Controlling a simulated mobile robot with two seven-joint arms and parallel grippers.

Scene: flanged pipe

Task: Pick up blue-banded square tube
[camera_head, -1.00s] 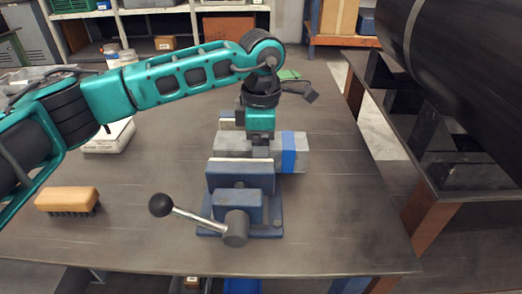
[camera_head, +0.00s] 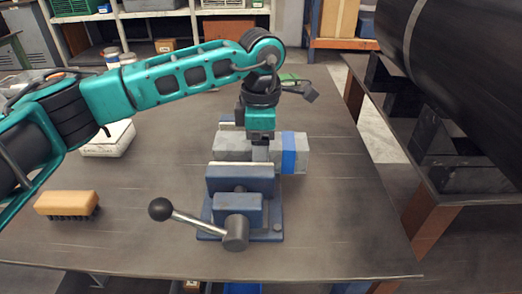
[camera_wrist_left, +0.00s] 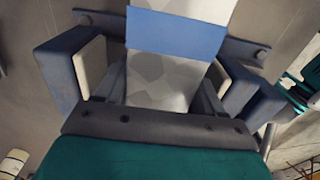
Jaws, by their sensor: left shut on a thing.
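The grey square tube with a blue band (camera_head: 288,152) lies between the jaws of the blue vise (camera_head: 240,180), with its banded end sticking out to the right. My left gripper (camera_head: 260,154) comes down from above and is shut on the tube beside the band. In the left wrist view the tube's mottled grey face (camera_wrist_left: 163,78) and blue band (camera_wrist_left: 176,32) show between the fingers. The vise's pale jaw faces (camera_wrist_left: 90,66) stand apart on either side of it. The tube's underside is hidden. My right gripper is not in view.
The vise's lever with a black ball (camera_head: 160,208) sticks out to the front left. A wooden brush (camera_head: 66,204) and a white box (camera_head: 108,138) lie on the left of the table (camera_head: 330,230). A large dark pipe (camera_head: 460,60) lies on the right. The table's right side is clear.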

